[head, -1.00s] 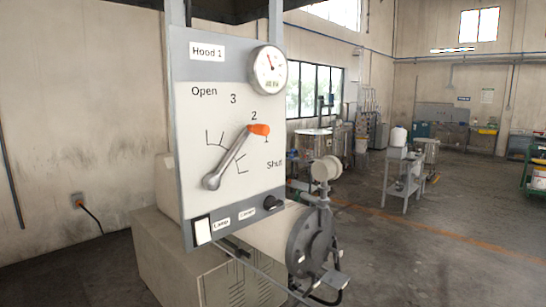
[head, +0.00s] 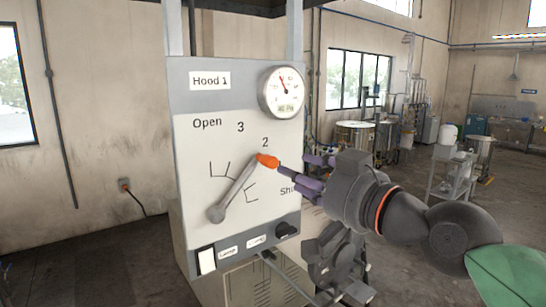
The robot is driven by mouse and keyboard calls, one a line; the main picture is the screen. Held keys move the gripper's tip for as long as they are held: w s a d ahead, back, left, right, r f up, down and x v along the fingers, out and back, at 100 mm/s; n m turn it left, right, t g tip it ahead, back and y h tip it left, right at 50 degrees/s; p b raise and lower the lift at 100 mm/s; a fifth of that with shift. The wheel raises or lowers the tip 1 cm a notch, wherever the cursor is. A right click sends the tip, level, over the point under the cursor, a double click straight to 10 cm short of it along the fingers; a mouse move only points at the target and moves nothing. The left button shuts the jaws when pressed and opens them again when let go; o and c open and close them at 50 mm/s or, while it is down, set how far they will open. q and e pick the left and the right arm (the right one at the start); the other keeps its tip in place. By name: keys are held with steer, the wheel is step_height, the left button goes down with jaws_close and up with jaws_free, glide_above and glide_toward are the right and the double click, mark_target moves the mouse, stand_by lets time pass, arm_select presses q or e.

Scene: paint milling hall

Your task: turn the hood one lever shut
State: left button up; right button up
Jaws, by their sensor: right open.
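The Hood 1 panel (head: 205,165) stands upright, marked Open, 3, 2 and Shut; the mark 1 is hidden. Its grey lever (head: 236,192) pivots at the lower left and points up and right, with an orange tip (head: 267,160) just below the 2. My right gripper (head: 300,172) comes in from the right, in front of the panel. Its purple fingers are open and lie just right of the orange tip, with one above and one below its height. I cannot tell if they touch it. The gripper partly covers the word Shut. My left gripper is not in view.
A round gauge (head: 282,92) sits at the panel's top right. A dark knob (head: 287,231) and a white switch (head: 206,260) are along its bottom edge. Behind on the right, a grey cart (head: 450,175) and steel drums (head: 355,135) stand on the floor.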

mark_target(275, 164)
steer(key=p+x, duration=0.1)
steer(key=x, duration=0.9)
steer(key=shift+w+f, duration=0.1)
jaws_close()
